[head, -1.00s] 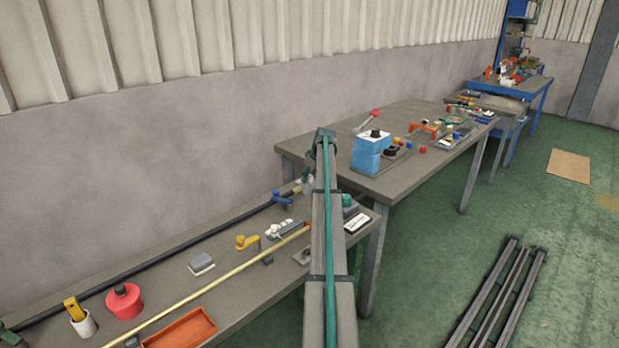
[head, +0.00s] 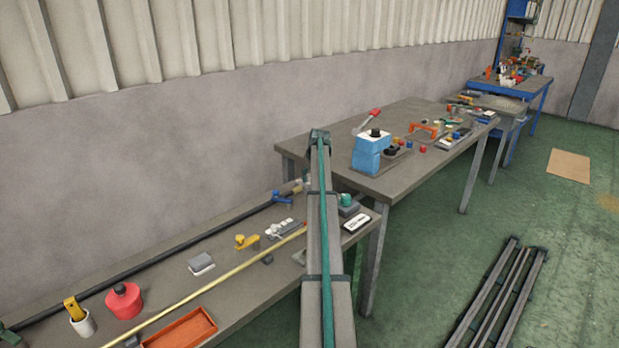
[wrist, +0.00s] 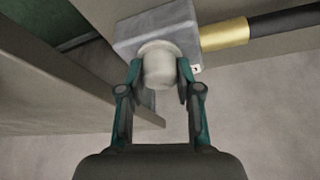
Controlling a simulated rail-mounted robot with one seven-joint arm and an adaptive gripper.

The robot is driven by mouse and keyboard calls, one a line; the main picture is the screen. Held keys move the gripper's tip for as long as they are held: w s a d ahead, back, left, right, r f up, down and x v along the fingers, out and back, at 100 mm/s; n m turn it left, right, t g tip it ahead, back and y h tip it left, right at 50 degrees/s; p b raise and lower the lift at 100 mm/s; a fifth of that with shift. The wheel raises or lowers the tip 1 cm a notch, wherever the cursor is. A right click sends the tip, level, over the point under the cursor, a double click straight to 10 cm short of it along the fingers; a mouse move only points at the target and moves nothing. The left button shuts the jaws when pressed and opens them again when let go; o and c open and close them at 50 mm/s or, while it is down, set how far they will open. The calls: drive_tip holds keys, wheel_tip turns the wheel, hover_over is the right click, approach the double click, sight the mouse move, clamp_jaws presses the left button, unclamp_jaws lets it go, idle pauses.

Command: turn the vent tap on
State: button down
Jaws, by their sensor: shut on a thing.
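In the wrist view a pale, round knob (wrist: 158,68) stands out from a grey block (wrist: 155,25). A brass fitting (wrist: 224,34) and a black pipe (wrist: 285,24) run from the block to the right. My gripper (wrist: 159,72) has one teal finger on each side of the knob and is shut on it. No mark that I can read names the knob as the vent tap, and its on or off position cannot be told. In the head view my arm hides the gripper and knob, near the far end of the black pipe.
On the near bench (head: 240,295) are a blue-handled valve (head: 282,197), a yellow-handled tap (head: 245,241), a red pot (head: 123,301), an orange tray (head: 180,330) and a long yellow rod (head: 215,288). A higher table (head: 330,155) with a blue block (head: 367,155) adjoins.

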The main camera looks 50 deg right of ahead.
drive_tip(key=m+g+h, duration=0.1)
drive_tip(key=m, duration=0.2)
drive_tip(key=m+g+h, duration=0.1)
drive_tip(key=m, duration=0.5)
drive_tip(key=m+g, duration=0.1)
drive_tip(key=m, duration=0.1)
drive_tip(key=shift+w+m+g+h, duration=0.1)
drive_tip(key=shift+m+g+h, duration=0.2)
drive_tip(key=shift+m+g+b, duration=0.3)
drive_tip(key=shift+m+g, duration=0.2)
drive_tip(key=shift+m, duration=0.7)
drive_tip(key=c, duration=0.8)
unclamp_jaws()
drive_tip(key=shift+r, duration=0.1)
drive_tip(key=v, duration=1.2)
